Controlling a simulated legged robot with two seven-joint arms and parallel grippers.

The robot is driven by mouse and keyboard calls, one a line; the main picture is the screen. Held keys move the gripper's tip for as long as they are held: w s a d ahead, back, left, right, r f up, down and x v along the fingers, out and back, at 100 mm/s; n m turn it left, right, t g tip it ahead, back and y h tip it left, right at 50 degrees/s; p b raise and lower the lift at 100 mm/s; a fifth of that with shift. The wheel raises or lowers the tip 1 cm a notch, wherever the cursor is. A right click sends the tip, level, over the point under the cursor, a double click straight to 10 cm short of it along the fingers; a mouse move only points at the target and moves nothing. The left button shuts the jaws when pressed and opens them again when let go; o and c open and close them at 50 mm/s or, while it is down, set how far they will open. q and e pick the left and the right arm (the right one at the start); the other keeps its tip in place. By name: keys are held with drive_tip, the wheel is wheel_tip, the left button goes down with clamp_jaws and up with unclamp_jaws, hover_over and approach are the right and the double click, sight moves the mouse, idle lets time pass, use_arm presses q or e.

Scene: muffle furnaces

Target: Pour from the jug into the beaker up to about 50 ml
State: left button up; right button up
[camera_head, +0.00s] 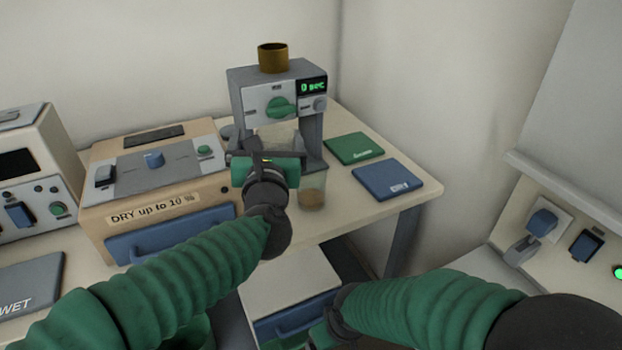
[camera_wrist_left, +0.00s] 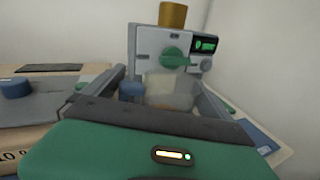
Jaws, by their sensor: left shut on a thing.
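My left gripper (camera_head: 278,148) is at the front of the grey machine. It is shut on a clear vessel, which I take to be the jug (camera_head: 284,134); my gripper hides much of it. In the left wrist view the jug (camera_wrist_left: 172,88) shows between the fingers, see-through with a brownish tint. A clear glass, apparently the beaker (camera_head: 312,191), stands on the table just right of my gripper, with brownish content low in it. Its scale is too small to read. My right gripper (camera_head: 328,332) is low at the bottom of the head view, and its jaws are not clear.
The grey machine (camera_head: 257,88) has a green knob, a lit display and a brass cup (camera_head: 273,58) on top. A beige "DRY" box (camera_head: 108,222) stands left. Green (camera_head: 354,148) and blue (camera_head: 398,182) flat pads lie right. A wall panel with switches (camera_head: 542,222) is far right.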

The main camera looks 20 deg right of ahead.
use_arm(q)
drive_tip(key=shift+f+n+b, duration=0.4)
drive_tip(key=shift+f+b, duration=0.05)
drive_tip(key=shift+b, duration=0.4)
drive_tip(key=shift+r, duration=0.3)
use_arm(e)
drive_tip(key=x, duration=0.2)
drive_tip(key=shift+s+f, duration=0.2)
drive_tip(key=shift+f, duration=0.15)
drive_tip(key=shift+r, duration=0.1)
use_arm(q)
wheel_tip(320, 180, up, 5)
drive_tip(key=p, duration=0.3)
drive_tip(key=shift+p, duration=0.4)
use_arm(e)
drive_tip(key=v, duration=0.3)
drive_tip(key=shift+w+r, duration=0.25)
drive_tip(key=shift+w, duration=0.05)
